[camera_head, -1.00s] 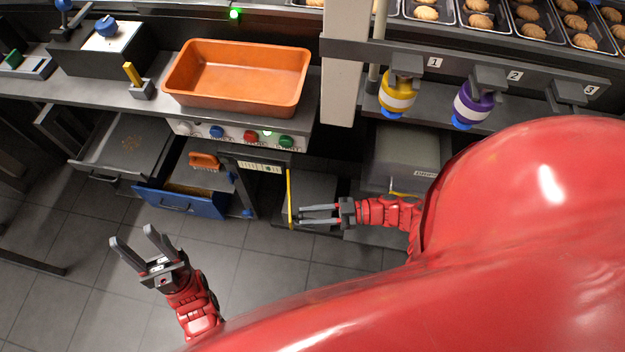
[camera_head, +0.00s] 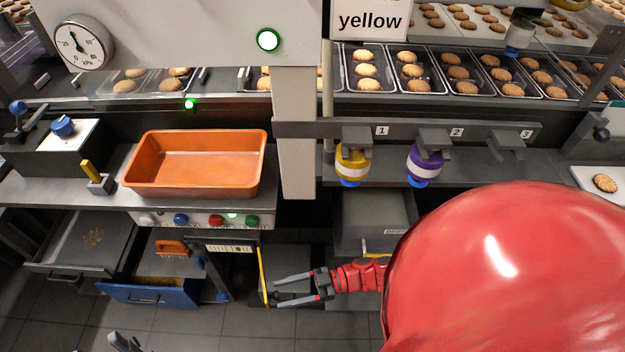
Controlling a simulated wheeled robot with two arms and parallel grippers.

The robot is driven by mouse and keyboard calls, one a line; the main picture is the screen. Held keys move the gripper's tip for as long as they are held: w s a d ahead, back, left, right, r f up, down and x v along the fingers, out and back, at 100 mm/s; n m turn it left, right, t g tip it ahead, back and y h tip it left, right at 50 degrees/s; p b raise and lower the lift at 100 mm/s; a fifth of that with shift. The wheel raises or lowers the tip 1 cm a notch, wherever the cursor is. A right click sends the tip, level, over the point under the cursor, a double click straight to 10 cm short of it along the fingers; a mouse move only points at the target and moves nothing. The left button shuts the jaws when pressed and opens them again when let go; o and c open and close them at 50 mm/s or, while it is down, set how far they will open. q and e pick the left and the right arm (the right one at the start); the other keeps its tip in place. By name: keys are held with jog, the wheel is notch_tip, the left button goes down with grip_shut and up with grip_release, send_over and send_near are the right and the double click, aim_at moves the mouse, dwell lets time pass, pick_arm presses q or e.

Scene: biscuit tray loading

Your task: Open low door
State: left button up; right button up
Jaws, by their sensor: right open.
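The low door is a dark panel (camera_head: 285,262) under the counter, to the right of the open blue drawer. An upright yellow strip (camera_head: 263,277) shows along its left side; I cannot tell how far the door stands open. My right gripper (camera_head: 272,291) comes in from the right, in front of the panel. Its two fingers are apart and point left, with the tips close to the lower end of the yellow strip; I cannot tell if they touch it. My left gripper (camera_head: 122,342) shows only in part at the bottom edge.
The blue drawer (camera_head: 150,292) and a grey drawer (camera_head: 68,262) stand pulled out on the left. An orange tray (camera_head: 195,190) sits on the counter above coloured knobs. A grey box (camera_head: 365,215) is under the right shelf. Yellow and purple bottles hang from a rail (camera_head: 400,130).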

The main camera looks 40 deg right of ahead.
jog(key=b+v, duration=1.6)
jog(key=v, duration=0.1)
jog(key=shift+d+b, duration=0.2)
jog(key=shift+b, duration=0.2)
dwell(0.4)
